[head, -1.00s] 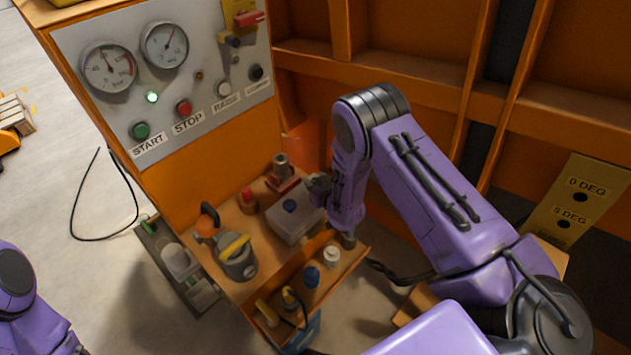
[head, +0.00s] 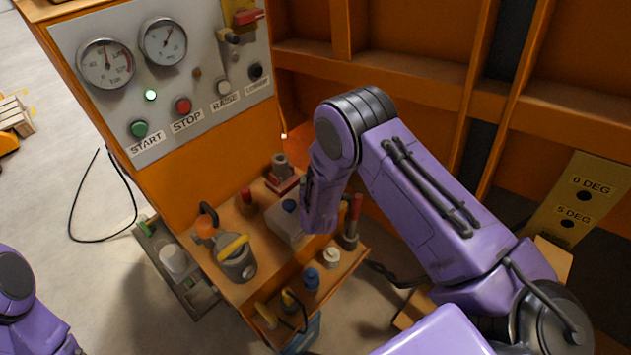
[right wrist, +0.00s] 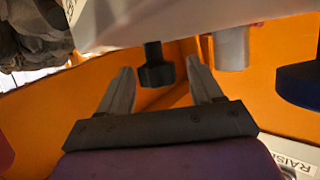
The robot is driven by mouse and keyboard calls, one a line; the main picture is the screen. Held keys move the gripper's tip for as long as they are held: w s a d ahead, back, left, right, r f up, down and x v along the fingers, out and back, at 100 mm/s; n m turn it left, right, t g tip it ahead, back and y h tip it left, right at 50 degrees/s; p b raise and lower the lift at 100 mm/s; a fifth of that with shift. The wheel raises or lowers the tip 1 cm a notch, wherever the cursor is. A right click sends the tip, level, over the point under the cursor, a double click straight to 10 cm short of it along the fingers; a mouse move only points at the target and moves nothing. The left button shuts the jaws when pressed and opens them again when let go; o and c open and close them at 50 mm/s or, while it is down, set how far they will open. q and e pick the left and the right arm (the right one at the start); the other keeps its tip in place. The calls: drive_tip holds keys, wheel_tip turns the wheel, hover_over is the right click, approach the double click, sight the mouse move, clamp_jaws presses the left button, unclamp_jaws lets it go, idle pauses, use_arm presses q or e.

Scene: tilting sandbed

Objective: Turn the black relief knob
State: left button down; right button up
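The black relief knob (right wrist: 155,68) shows in the right wrist view, on a short stem at the edge of a pale grey block (right wrist: 190,18). My right gripper (right wrist: 160,66) has its two grey fingers spread on either side of the knob, with gaps on both sides. In the head view the block (head: 283,224) sits on the orange shelf, partly behind my right wrist, which hides the black knob and the fingers there. A blue knob (head: 289,206) is on the block. My left arm shows at the lower left, its gripper out of frame.
A grey control panel (head: 215,125) with gauges and buttons stands behind the shelf. A red-based fitting (head: 282,180), a red-handled tool (head: 355,208) and a grey pot with a yellow handle (head: 238,260) crowd around the block. In the right wrist view a pale cylinder (right wrist: 230,48) is close to the right finger.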

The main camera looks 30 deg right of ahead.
drive_tip(key=v, duration=1)
drive_tip(key=shift+s+b, duration=0.25)
drive_tip(key=shift+b, duration=0.05)
drive_tip(key=shift+r, duration=0.1)
drive_tip(key=s+d+f+g+y, duration=0.1)
drive_tip(key=s+f+g, duration=0.3)
drive_tip(key=s, duration=1)
drive_tip(key=s+d+f+m+g+y, duration=0.1)
drive_tip(key=s+d+f+g, duration=0.3)
drive_tip(key=s+f, duration=0.6)
drive_tip(key=s+g, duration=0.1)
drive_tip(key=s, duration=0.3)
drive_tip(key=shift+s+d+f+m+y, duration=0.15)
drive_tip(key=shift+s+d+m+y, duration=0.15)
drive_tip(key=shift+s, duration=0.1)
